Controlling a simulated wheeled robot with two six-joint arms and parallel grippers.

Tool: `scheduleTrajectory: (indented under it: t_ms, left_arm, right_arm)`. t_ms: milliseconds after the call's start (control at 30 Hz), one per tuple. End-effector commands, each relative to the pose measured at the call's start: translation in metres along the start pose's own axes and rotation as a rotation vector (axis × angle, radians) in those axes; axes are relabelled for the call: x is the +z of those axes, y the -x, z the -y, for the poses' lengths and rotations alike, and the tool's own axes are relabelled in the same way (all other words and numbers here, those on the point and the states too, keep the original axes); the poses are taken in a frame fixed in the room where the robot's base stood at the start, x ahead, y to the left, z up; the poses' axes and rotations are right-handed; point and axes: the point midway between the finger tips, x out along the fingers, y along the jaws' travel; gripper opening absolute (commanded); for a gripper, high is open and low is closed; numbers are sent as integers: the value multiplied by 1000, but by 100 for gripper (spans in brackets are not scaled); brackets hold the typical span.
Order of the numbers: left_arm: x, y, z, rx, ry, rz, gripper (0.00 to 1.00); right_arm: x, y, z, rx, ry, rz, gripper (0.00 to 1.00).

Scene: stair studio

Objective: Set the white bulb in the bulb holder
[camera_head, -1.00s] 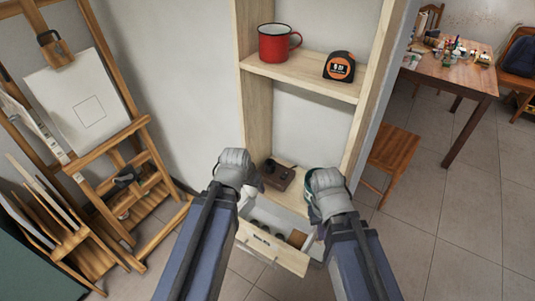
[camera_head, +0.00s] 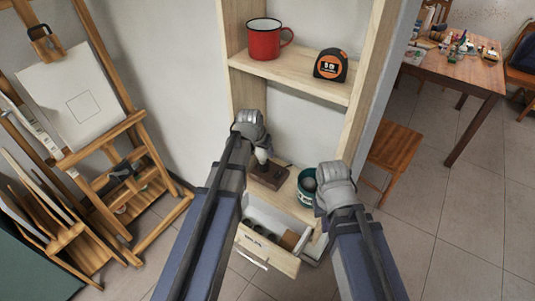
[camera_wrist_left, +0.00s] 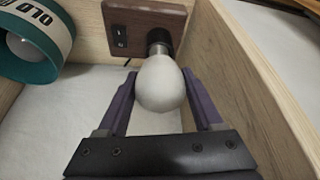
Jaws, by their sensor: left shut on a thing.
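The white bulb (camera_wrist_left: 160,84) is between the purple fingers of my left gripper (camera_wrist_left: 155,92), which is shut on it. In the head view the bulb (camera_head: 262,156) shows under the left gripper (camera_head: 260,150), above the bulb holder. The bulb holder (camera_head: 268,176) is a brown wooden block on the lower shelf; the left wrist view shows its switch and black socket (camera_wrist_left: 168,38). The bulb's metal base points at the socket, part of it still visible; I cannot tell whether it is seated. My right gripper (camera_head: 322,188) is beside a teal container; its fingers are hidden.
The teal container (camera_head: 306,196) stands right of the holder, near the shelf edge. An open drawer (camera_head: 270,252) with several items juts out below. A red mug (camera_head: 264,42) and a tape measure (camera_head: 331,66) sit on the shelf above. Shelf side walls (camera_wrist_left: 245,80) are close.

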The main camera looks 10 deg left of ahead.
Motion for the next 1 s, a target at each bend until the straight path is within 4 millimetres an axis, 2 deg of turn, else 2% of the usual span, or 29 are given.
scheduleTrajectory:
  t_ms: [167, 300, 400, 533, 967, 1000]
  left_arm:
    - [-2, -1, 1, 0, 0, 0, 11]
    - [-14, -6, 4, 0, 1, 0, 11]
    - [-3, -22, 5, 0, 1, 0, 11]
    - [4, -37, 7, 0, 1, 0, 11]
    - [5, -40, 8, 0, 0, 0, 11]
    - [5, -40, 8, 0, 0, 0, 69]
  right_arm:
    - [0, 0, 0, 0, 0, 0, 0]
    - [0, 0, 0, 0, 0, 0, 0]
    - [-1, -20, 2, 0, 0, 0, 0]
    - [-2, -35, 3, 0, 0, 0, 0]
    - [-2, -38, 4, 0, 0, 0, 0]
    - [-2, -39, 4, 0, 0, 0, 0]
